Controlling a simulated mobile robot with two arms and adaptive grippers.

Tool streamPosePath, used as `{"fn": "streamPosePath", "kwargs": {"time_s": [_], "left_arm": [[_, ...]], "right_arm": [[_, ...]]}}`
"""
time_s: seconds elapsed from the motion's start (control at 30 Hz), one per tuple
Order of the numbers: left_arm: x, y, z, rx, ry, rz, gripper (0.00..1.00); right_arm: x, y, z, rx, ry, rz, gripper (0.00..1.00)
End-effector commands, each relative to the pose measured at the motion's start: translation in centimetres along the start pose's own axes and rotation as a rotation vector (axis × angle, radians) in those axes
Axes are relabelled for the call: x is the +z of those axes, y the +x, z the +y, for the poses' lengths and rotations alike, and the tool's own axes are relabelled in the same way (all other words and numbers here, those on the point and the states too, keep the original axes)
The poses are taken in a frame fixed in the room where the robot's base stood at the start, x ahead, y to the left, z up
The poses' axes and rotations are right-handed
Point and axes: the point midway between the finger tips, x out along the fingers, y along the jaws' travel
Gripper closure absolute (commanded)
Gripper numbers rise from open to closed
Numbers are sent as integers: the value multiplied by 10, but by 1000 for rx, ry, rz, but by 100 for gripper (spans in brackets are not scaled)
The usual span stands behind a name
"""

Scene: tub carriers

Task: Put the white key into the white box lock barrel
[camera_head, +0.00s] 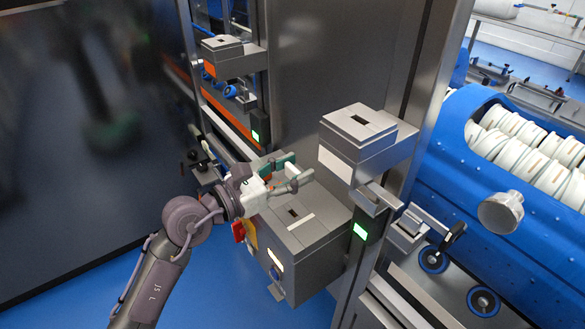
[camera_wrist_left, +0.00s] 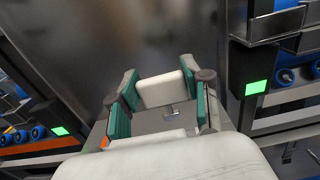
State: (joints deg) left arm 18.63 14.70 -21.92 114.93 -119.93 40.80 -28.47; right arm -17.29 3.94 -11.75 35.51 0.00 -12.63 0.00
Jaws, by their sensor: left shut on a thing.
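My left gripper (camera_head: 285,175) hangs over the rear part of a grey box (camera_head: 325,235) with a dark slot and a white strip on top. In the left wrist view, the teal-padded fingers (camera_wrist_left: 160,100) are shut on the white key (camera_wrist_left: 160,89), a pale block between them. A small metal piece shows below it. The key is apart from the slot in the head view, where the hand largely hides it. A higher grey box (camera_head: 345,145) with a slot and a white label is to the right. My right gripper is out of view.
Red (camera_head: 239,231) and yellow (camera_head: 251,234) pieces hang at the grey box's left side. Another slotted box (camera_head: 228,58) with an orange label stands at the back. A steel post (camera_head: 415,110) and a blue machine (camera_head: 465,190) with white discs are at right. Blue floor is free at lower left.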

Motion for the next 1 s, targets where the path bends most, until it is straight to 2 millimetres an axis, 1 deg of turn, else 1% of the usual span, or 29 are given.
{"fn": "streamPosePath", "kwargs": {"time_s": [0.03, 0.1, 0.3, 0.6, 0.73, 1.0], "left_arm": [[2, -1, 0, 2, 1, 3, 90], [-6, 0, 0, 2, 1, 3, 90], [-25, 0, 0, 2, 0, 2, 90], [-53, 0, 0, 3, 0, 3, 90], [-58, 0, 0, 3, 1, 2, 90], [-58, 0, 0, 3, 1, 1, 90]], "right_arm": [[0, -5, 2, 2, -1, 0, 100], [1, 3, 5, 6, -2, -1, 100], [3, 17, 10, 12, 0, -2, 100], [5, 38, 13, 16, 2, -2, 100], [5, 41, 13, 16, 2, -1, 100], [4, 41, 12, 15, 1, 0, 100]]}}
